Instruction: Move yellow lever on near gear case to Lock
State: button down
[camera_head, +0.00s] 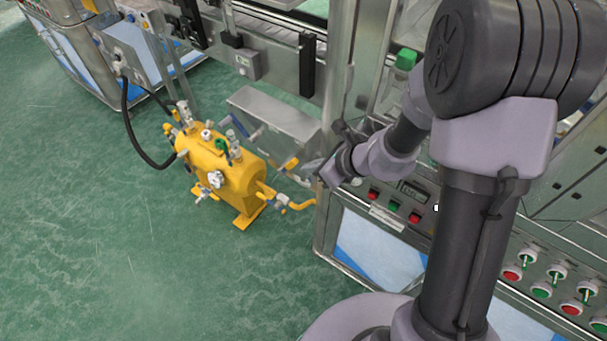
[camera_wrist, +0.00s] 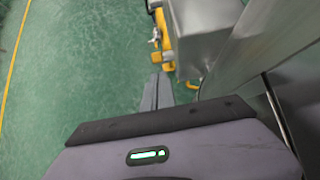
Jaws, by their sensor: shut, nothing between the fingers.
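A grey metal box (camera_head: 275,115), which I take for the near gear case, stands right of a yellow tank. A small yellow lever (camera_head: 290,163) shows at its lower right. Its mounting and any Lock marking are too small to make out. The box also shows in the wrist view (camera_wrist: 207,32), with a yellow handle (camera_wrist: 192,86) at its lower edge. My gripper (camera_head: 315,171) is close to the right of the lever, apparently apart from it. In the wrist view my fingers (camera_wrist: 158,92) are together and empty, below and left of the box.
The yellow tank (camera_head: 222,158) with valves and a yellow outlet pipe (camera_head: 298,205) stands on the green floor. A steel cabinet with a button panel (camera_head: 395,203) is at the right, beside my arm. Open floor (camera_head: 110,220) lies to the left.

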aim_at(290, 165)
jog(key=b+x, duration=0.1)
jog(key=x, duration=0.2)
jog(key=shift+w+a+f, duration=0.1)
